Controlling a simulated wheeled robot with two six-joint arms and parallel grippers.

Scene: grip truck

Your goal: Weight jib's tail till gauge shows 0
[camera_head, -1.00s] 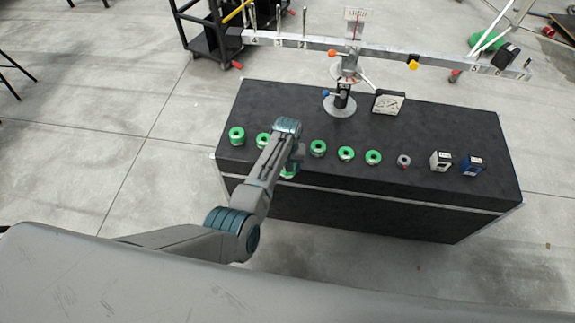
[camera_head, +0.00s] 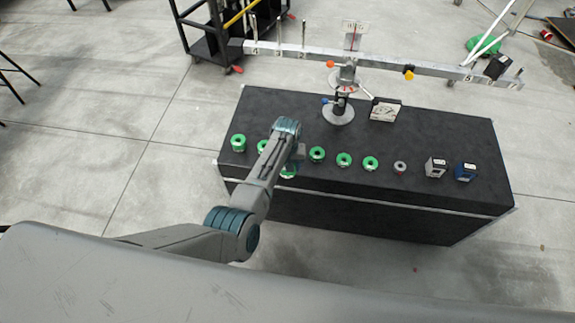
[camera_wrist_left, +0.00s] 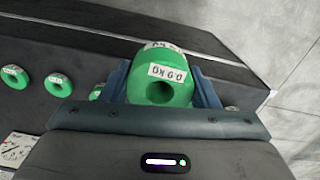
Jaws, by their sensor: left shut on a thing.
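My left gripper (camera_wrist_left: 161,84) is shut on a green ring-shaped weight (camera_wrist_left: 160,88); its white label shows a kg value that I cannot read surely. In the head view the arm hides most of this gripper; the held weight (camera_head: 288,172) peeks out near the table's front edge. The jib (camera_head: 380,66) is a long silvery beam on a post (camera_head: 345,90), with upright pegs along its left part and a camera (camera_head: 497,67) at its right end. The gauge (camera_head: 355,28) is a pale plate above the post; its reading is too small to tell. My right gripper is out of view.
A row of green weights (camera_head: 316,154) and a small grey one (camera_head: 400,166) stand on the black table (camera_head: 440,130). A silver block (camera_head: 435,167), a blue block (camera_head: 466,172) and a white dial box (camera_head: 385,109) stand there too. A black cart (camera_head: 205,40) is behind.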

